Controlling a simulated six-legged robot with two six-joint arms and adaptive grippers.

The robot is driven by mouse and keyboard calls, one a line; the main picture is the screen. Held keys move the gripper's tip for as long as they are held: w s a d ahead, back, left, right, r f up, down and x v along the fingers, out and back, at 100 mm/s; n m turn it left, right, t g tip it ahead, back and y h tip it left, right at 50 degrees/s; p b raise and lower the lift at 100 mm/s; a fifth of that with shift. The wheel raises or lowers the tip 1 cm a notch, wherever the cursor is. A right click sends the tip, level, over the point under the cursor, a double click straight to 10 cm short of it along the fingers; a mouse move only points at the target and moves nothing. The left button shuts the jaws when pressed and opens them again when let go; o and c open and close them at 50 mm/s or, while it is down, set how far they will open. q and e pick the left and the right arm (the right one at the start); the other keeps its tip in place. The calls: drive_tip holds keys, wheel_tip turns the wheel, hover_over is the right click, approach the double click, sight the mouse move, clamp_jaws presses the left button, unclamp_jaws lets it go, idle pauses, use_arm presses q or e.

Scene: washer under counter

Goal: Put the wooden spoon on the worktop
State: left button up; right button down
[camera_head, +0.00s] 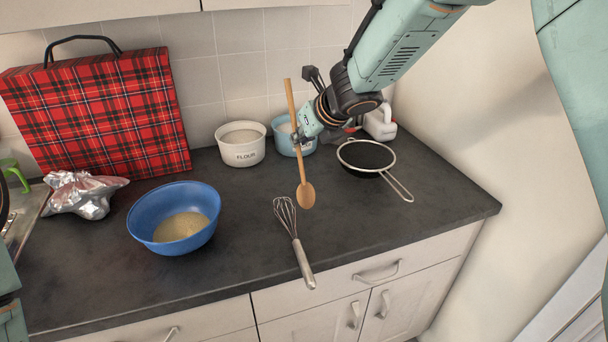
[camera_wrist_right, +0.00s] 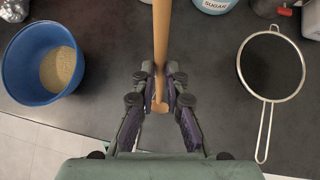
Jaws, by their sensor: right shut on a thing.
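The wooden spoon (camera_head: 305,192) hangs close to upright, bowl end down, above the dark worktop (camera_head: 240,268) in the head view. My right gripper (camera_head: 298,138) is shut on its handle, part way along. In the right wrist view the spoon's handle (camera_wrist_right: 161,40) runs between the fingers of my right gripper (camera_wrist_right: 161,95), and part of it is hidden by them. I cannot tell whether the bowl touches the worktop. My left gripper does not show.
A whisk (camera_head: 295,240) lies just in front of the spoon. A sieve (camera_head: 368,158) lies to the right and a blue bowl (camera_head: 140,222) stands to the left. A flour tub (camera_head: 240,152) and a blue sugar tub (camera_head: 281,140) stand behind. The front right of the worktop is clear.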

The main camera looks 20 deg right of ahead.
sight(302, 158)
drive_tip(key=shift+a+f+b, duration=0.1)
drive_tip(key=shift+f+b, duration=0.25)
drive_tip(key=shift+f, duration=0.55)
drive_tip(key=shift+s+d+f+b, duration=0.25)
drive_tip(key=shift+f+b, duration=0.05)
drive_tip(key=shift+b, duration=0.1)
wheel_tip(302, 158, down, 3)
drive_tip(key=shift+w+r+b, duration=0.1)
drive_tip(key=shift+r+b, duration=0.05)
drive_tip(key=shift+b, duration=0.85)
drive_tip(key=shift+w+a+f, duration=0.2)
drive_tip(key=shift+w+f, duration=0.05)
drive_tip(key=shift+s+d+r, duration=0.15)
drive_tip(key=shift+s+d, duration=0.05)
drive_tip(key=shift+s, duration=0.2)
drive_tip(key=shift+f+b, duration=0.25)
drive_tip(key=shift+b, duration=0.1)
drive_tip(key=c, duration=1.4)
unclamp_jaws()
drive_tip(key=shift+w+a, duration=0.1)
drive_tip(key=shift+w, duration=0.2)
drive_tip(key=shift+s+r, duration=0.1)
drive_tip(key=shift+s, duration=0.15)
drive_tip(key=shift+w+r+p, duration=0.1)
drive_tip(key=shift+r+p, duration=0.1)
drive_tip(key=shift+p, duration=0.15)
drive_tip(key=shift+r, duration=0.35)
drive_tip(key=p+v, duration=0.2)
drive_tip(key=v, duration=0.9)
drive_tip(key=shift+f, duration=0.1)
